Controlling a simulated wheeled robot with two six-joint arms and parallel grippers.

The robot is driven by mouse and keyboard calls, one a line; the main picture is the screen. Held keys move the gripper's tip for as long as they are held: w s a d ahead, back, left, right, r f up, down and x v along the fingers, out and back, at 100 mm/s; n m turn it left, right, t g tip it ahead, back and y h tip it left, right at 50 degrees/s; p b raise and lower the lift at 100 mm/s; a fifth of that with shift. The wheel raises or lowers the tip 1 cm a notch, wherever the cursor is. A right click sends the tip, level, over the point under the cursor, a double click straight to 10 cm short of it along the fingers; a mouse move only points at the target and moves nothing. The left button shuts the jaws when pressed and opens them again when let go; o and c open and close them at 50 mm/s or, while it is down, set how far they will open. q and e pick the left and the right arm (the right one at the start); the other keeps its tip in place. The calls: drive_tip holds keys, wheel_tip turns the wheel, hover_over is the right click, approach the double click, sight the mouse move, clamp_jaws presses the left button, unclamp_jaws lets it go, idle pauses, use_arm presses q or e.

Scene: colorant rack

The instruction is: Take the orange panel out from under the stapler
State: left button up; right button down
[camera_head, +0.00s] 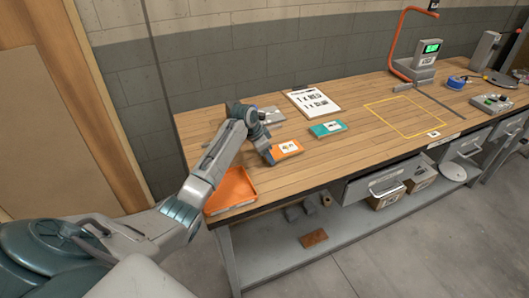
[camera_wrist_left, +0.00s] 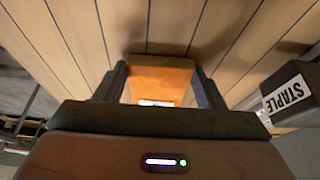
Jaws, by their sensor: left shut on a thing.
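The orange panel (camera_head: 288,148) lies on the bench near its front edge, with a white label on top. In the left wrist view the panel (camera_wrist_left: 160,78) sits between the two fingers. My left gripper (camera_head: 269,157) is shut on it, and the gripper (camera_wrist_left: 160,88) hides part of its near end. My right gripper is not in view.
An orange tray (camera_head: 228,190) sits at the bench's front left corner. A teal panel (camera_head: 327,129) and a clipboard (camera_head: 314,103) lie right of my arm. A grey item (camera_head: 271,117) lies behind my wrist. A yellow outlined area (camera_head: 405,117) is empty.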

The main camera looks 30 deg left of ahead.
use_arm(q)
drive_tip(key=o, duration=1.1)
drive_tip(key=shift+w+r, duration=0.15)
drive_tip(key=shift+r, duration=0.05)
drive_tip(key=shift+a+r, duration=0.2)
drive_tip(key=shift+r, duration=0.25)
drive_tip(key=v, duration=0.3)
drive_tip(key=b+v, duration=0.1)
drive_tip(key=v, duration=0.2)
drive_tip(key=b+v, duration=0.1)
drive_tip(key=v, duration=0.3)
drive_tip(key=shift+s+d+f, duration=0.1)
drive_tip(key=shift+s, duration=0.15)
drive_tip(key=shift+f, duration=0.1)
drive_tip(key=shift+f, duration=0.1)
